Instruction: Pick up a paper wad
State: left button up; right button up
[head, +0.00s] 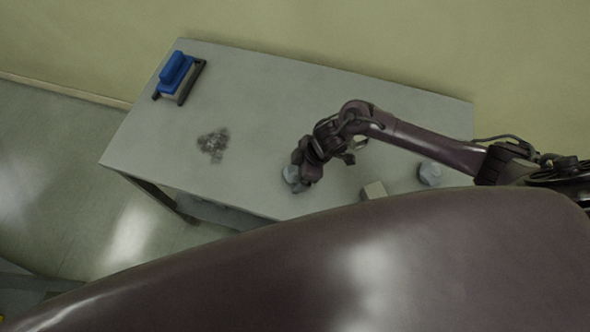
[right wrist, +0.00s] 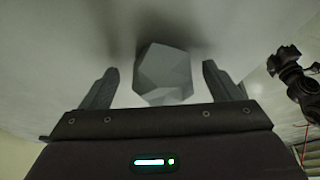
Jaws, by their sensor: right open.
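A grey faceted paper wad (head: 289,175) lies on the table (head: 260,85) near its front edge, partly hidden by my right gripper (head: 302,180). In the right wrist view, the wad (right wrist: 163,73) sits between the lines of the two spread fingers of my right gripper (right wrist: 161,88), just ahead of the palm. The fingers are open, with clear gaps on both sides of the wad. A second similar grey wad (head: 430,173) lies farther right on the table, below my right arm. My left gripper cannot be made out in the head view.
A blue block-like item (head: 176,70) sits with a dark holder at the far left corner. A small pale block (head: 374,190) lies between the wads. The table's middle back is clear.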

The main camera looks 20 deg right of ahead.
jog(key=c, duration=1)
jog(key=shift+r, duration=0.1)
